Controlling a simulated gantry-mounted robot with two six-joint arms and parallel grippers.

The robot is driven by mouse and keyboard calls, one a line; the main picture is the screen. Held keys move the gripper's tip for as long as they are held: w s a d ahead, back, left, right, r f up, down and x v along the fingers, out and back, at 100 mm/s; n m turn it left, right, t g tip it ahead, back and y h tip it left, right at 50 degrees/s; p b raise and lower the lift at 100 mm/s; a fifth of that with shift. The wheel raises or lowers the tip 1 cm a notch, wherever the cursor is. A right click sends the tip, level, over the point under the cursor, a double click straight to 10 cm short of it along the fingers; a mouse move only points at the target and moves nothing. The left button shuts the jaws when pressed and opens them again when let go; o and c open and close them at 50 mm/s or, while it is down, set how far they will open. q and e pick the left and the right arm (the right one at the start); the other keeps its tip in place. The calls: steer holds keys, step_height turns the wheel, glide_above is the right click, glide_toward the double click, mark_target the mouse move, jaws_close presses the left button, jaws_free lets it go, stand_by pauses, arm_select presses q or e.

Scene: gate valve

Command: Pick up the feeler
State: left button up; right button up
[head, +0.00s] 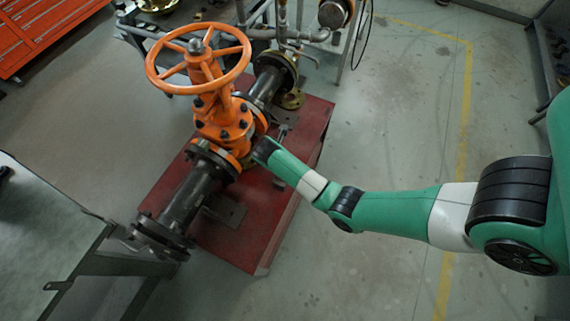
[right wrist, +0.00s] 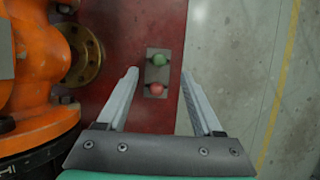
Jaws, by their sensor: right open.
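A small grey plate (right wrist: 158,55) with a green ball and a red ball on it lies on the red base in the right wrist view. It may be the feeler, but I cannot tell for sure. My right gripper (right wrist: 159,77) is open, its two fingers apart on either side of the plate in the picture, with nothing held between them. In the head view my right arm reaches in from the right to beside the orange gate valve (head: 222,122); its fingertips are hard to make out there. My left gripper is not in view.
The valve has an orange handwheel (head: 198,58) and dark flanged pipes, and stands on a red base (head: 255,245). A brass-coloured flange (right wrist: 84,55) is close to my right gripper's left finger. A metal frame stands at lower left.

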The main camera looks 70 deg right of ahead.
steer(key=b+x, duration=0.3)
steer(key=x, duration=0.3)
steer(key=shift+d+f, duration=0.1)
steer(key=shift+f, duration=0.05)
steer(key=shift+w, duration=0.1)
jaws_close()
